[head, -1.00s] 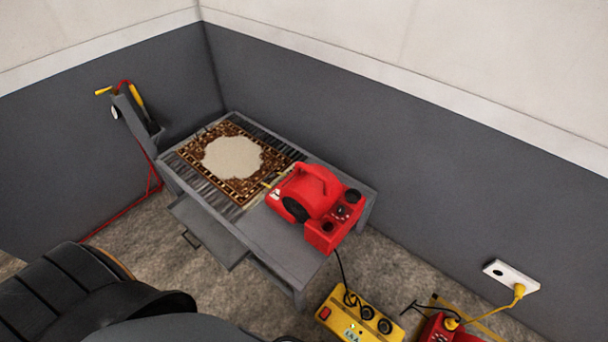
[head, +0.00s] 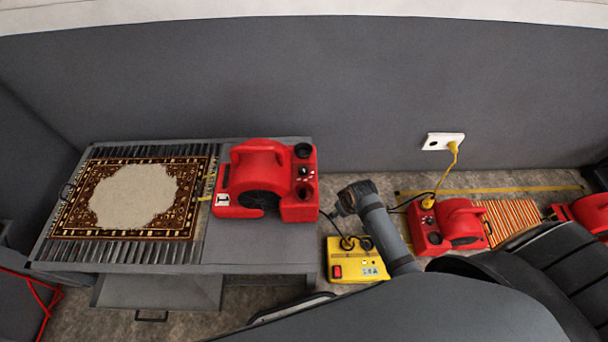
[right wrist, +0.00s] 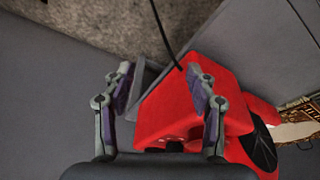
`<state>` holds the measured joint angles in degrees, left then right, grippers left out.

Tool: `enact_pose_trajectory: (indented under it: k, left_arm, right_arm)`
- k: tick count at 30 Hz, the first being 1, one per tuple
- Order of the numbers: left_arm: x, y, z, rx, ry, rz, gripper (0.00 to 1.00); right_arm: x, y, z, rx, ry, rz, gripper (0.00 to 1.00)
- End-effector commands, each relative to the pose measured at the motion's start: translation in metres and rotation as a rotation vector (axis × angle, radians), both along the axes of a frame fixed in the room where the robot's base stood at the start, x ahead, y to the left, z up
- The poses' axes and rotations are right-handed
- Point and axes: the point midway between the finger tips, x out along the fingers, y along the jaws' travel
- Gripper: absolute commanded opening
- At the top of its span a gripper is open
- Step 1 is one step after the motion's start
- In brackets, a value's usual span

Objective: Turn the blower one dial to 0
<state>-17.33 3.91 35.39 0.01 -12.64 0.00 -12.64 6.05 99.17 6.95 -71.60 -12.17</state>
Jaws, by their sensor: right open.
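The red blower (head: 258,178) with a white label reading 1 stands on the right part of the grey table (head: 265,240). Its right end carries a small dark dial (head: 304,171) between two round black openings; the dial's setting is too small to read. My right gripper (head: 343,205) is just right of the blower, apart from it, above the floor by the table edge. In the right wrist view my right gripper (right wrist: 158,82) is open and empty, with the red blower (right wrist: 195,110) behind its fingers; the dial is not clear there. My left gripper is not in view.
A patterned rug (head: 135,197) lies on the table's left. A yellow power box (head: 352,268) with a red switch sits on the floor below my right arm. A second red blower (head: 452,228) stands to its right, and a yellow cord reaches a wall outlet (head: 444,141).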

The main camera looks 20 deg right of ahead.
Motion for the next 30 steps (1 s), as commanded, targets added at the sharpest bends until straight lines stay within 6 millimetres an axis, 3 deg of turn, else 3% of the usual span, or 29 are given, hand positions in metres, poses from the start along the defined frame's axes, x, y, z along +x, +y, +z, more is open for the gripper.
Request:
enact_pose_trajectory:
  k: [1, 6, 12, 15, 22, 30]
  left_arm:
    - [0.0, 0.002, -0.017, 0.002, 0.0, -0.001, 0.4]
    - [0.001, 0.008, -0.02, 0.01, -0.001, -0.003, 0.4]
    - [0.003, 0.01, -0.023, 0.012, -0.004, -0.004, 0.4]
    - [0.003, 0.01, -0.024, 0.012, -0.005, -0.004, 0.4]
    - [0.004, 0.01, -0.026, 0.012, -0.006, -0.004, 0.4]
    - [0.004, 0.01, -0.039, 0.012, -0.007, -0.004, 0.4]
  right_arm:
    - [0.028, 0.007, 0.02, 0.012, -0.033, 0.05, 0.57]
    - [0.085, 0.026, 0.08, 0.052, -0.062, 0.233, 0.57]
    - [0.13, 0.041, 0.128, 0.083, -0.098, 0.406, 0.57]
    - [0.139, 0.045, 0.141, 0.089, -0.107, 0.453, 0.57]
    - [0.143, 0.048, 0.135, 0.093, -0.106, 0.462, 0.57]
    - [0.159, 0.062, 0.082, 0.094, -0.106, 0.462, 0.57]
